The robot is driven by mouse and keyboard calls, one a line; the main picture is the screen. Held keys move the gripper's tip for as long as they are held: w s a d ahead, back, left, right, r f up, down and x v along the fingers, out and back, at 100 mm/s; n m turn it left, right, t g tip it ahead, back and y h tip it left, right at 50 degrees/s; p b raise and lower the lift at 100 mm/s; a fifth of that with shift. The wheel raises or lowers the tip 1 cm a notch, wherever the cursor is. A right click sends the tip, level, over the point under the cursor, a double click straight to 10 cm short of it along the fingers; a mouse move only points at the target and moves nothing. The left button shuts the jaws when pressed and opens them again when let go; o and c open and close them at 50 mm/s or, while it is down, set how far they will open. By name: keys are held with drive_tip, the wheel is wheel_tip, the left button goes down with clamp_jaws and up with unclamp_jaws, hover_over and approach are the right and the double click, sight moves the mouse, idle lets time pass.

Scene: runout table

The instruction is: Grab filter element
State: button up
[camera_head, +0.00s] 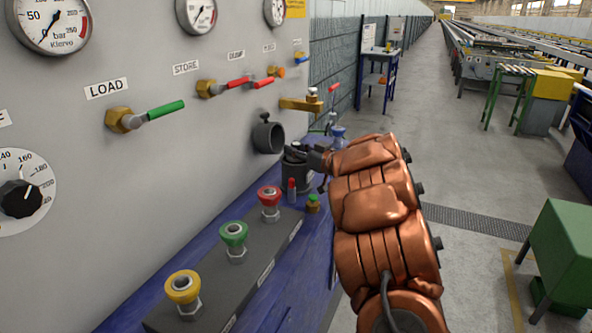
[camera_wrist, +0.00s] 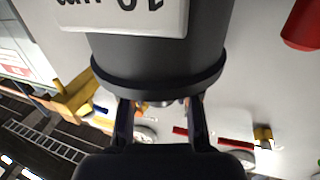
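The filter element appears to be the dark grey canister (camera_head: 297,178) standing on the blue bench below the wall panel. In the wrist view it is the large dark cylinder (camera_wrist: 160,60) at the top, upside down in the picture, with a flared rim and a white label reading about "10 µm". My gripper (camera_head: 303,154) is at the canister's upper end. In the wrist view, the two dark fingers of my gripper (camera_wrist: 160,108) stand apart near the rim, with background showing between them. Whether the tips touch the rim cannot be told.
A dark round housing (camera_head: 268,136) juts from the wall just above the canister. A small red cylinder (camera_head: 292,190) stands close by. Red, green and yellow couplings line the grey block (camera_head: 240,265) in front. Valve handles project from the panel.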

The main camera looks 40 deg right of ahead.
clamp_jaws()
idle(0.4)
